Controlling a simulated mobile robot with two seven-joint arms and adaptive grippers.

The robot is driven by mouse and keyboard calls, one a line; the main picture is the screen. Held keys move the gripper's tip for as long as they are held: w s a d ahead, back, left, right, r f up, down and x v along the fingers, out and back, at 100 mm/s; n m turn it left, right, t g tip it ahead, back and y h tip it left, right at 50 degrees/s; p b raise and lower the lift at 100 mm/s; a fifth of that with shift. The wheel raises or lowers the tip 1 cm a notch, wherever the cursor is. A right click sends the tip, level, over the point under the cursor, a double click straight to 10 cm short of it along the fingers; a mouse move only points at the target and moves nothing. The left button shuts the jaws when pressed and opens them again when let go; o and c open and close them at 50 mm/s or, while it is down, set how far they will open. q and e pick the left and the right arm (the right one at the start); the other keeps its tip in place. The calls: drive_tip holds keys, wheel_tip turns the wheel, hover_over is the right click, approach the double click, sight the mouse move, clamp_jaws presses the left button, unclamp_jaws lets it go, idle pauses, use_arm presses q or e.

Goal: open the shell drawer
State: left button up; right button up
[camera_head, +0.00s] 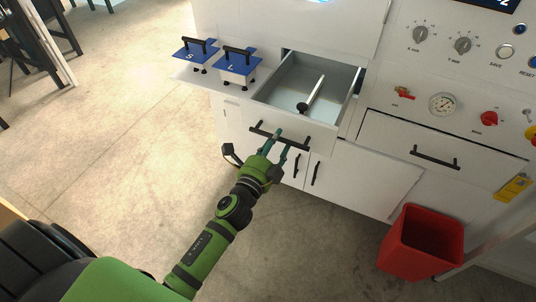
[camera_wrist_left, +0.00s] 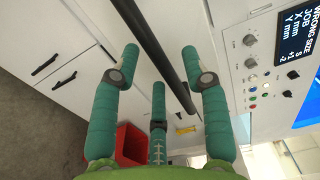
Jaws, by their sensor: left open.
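A white drawer (camera_head: 291,124) under the worktop stands pulled out, its grey inside showing; no name can be read on it. A rod-like piece with a dark end (camera_head: 311,94) lies in it. A black bar handle (camera_head: 297,144) runs along its front. My left gripper (camera_head: 281,141) is at this handle, its teal fingers open. In the left wrist view the handle (camera_wrist_left: 154,48) passes between the spread fingers of the gripper (camera_wrist_left: 160,65); whether they touch it I cannot tell. My right gripper is not in view.
A closed drawer with a black handle (camera_head: 435,157) is to the right. Cupboard doors (camera_head: 365,178) lie below. Two blue plates with handles, S (camera_head: 194,52) and L (camera_head: 238,62), stand left of the open drawer. A red bin (camera_head: 421,243) stands on the floor.

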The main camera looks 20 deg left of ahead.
use_arm(q)
drive_tip(key=s, duration=1.1)
drive_tip(key=shift+s+a, duration=0.2)
drive_tip(key=shift+s, duration=0.05)
drive_tip(key=s+d+f+n+g, duration=0.1)
drive_tip(key=s+f+n+g, duration=0.2)
drive_tip(key=f, duration=0.8)
drive_tip(key=s+f+n+g, duration=0.3)
drive_tip(key=s+f, duration=0.1)
drive_tip(key=f, duration=0.6)
drive_tip(key=s+d+f+n+g, duration=0.1)
drive_tip(key=s+f+n+g, duration=0.2)
drive_tip(key=f, duration=0.8)
drive_tip(key=s+a+f+n+g, duration=0.1)
drive_tip(key=s+f, duration=0.3)
drive_tip(key=s, duration=0.4)
drive_tip(key=s+a+f+n+g+p, duration=0.1)
drive_tip(key=s+a+f+n+g, duration=0.1)
drive_tip(key=s, duration=0.6)
drive_tip(key=s+a+f+n+g, duration=0.1)
drive_tip(key=s+f+n+g, duration=0.3)
drive_tip(key=s+f, duration=0.4)
drive_tip(key=shift+s+a+g+y, duration=0.15)
drive_tip(key=shift+a+g+y, duration=0.15)
drive_tip(key=shift+g, duration=0.2)
